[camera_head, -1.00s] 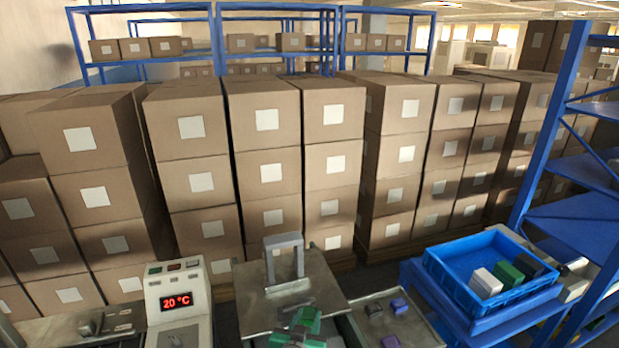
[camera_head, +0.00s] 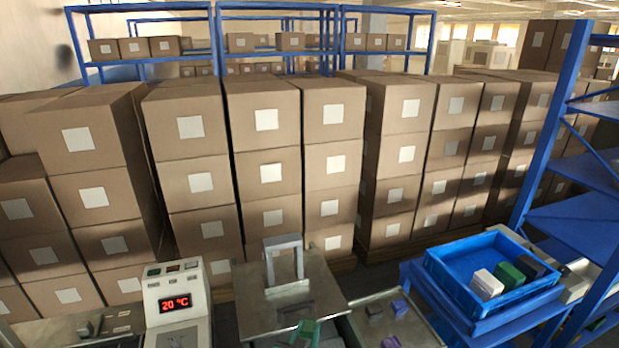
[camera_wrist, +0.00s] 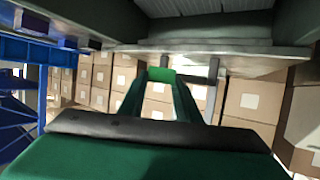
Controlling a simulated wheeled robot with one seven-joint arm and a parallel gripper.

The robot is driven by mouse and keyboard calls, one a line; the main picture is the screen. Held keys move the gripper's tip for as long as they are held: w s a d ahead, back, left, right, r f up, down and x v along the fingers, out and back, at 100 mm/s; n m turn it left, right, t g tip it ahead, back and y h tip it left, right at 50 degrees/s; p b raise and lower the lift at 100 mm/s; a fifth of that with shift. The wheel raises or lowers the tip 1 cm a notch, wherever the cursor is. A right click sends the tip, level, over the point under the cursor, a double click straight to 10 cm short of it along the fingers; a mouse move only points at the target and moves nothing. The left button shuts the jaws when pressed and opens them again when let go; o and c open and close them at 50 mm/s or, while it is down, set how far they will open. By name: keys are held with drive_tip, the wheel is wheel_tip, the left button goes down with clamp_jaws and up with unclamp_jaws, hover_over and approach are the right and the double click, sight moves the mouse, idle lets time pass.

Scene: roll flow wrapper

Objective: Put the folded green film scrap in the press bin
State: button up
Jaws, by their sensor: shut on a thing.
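My gripper (camera_wrist: 161,82) has dark green fingers. It is shut on the folded green film scrap (camera_wrist: 165,75), a small bright green piece between the fingertips in the wrist view. In the head view my gripper (camera_head: 304,330) shows at the bottom edge, at the front of a metal plate (camera_head: 255,300) with an upright grey handle (camera_head: 283,262); the scrap cannot be told apart from the fingers there. No bin is clearly recognisable as the press bin. The area below the plate's front edge is mostly cut off.
A white control box (camera_head: 176,295) reading 20 °C stands left of the plate. A metal tray (camera_head: 415,322) with purple and dark pieces lies to the right. Farther right is a blue crate (camera_head: 445,278) with white, green and black blocks. Stacked cartons (camera_head: 267,172) stand behind.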

drive_tip(key=o, duration=1.1)
drive_tip(key=v, duration=1)
drive_tip(key=shift+s+r, duration=0.25)
drive_tip(key=shift+s, duration=0.1)
